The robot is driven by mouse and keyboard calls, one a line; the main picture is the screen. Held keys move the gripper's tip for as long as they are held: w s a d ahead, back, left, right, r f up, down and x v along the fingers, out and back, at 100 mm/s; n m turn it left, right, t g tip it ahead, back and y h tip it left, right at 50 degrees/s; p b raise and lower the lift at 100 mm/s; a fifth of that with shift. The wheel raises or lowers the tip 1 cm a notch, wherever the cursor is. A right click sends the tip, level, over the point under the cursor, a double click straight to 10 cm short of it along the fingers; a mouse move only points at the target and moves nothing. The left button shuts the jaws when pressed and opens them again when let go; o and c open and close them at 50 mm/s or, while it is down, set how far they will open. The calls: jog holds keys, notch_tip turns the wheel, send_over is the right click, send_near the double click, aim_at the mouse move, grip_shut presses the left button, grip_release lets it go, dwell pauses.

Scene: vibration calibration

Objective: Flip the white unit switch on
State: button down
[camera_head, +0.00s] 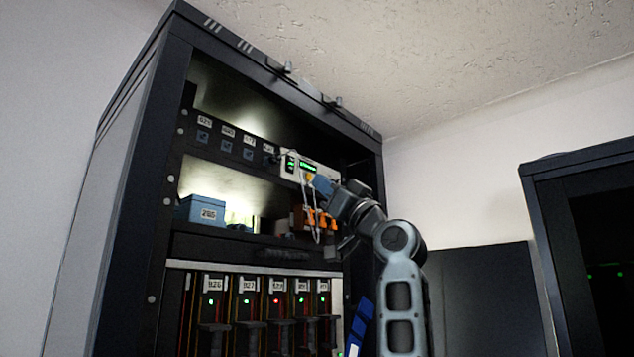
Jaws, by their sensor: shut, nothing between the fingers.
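The white unit (287,158) sits on the upper part of the dark rack, at its right side. My gripper (314,182) is shut and empty, just below and in front of the display. Whether it touches the unit cannot be told. The position of the switch is too small to read.
The dark rack (125,185) frames the workspace. A blue box (200,209) and orange items (322,219) sit on the shelf below. White cables (303,205) hang close to my gripper. Labelled modules (246,285) with small lights fill the lower bay. Another dark cabinet (545,215) stands right.

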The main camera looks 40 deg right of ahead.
jog(key=shift+f+b+v, duration=0.2)
jog(key=shift+b+v, duration=0.35)
jog(key=shift+v, duration=1.5)
jog(key=shift+w, duration=0.15)
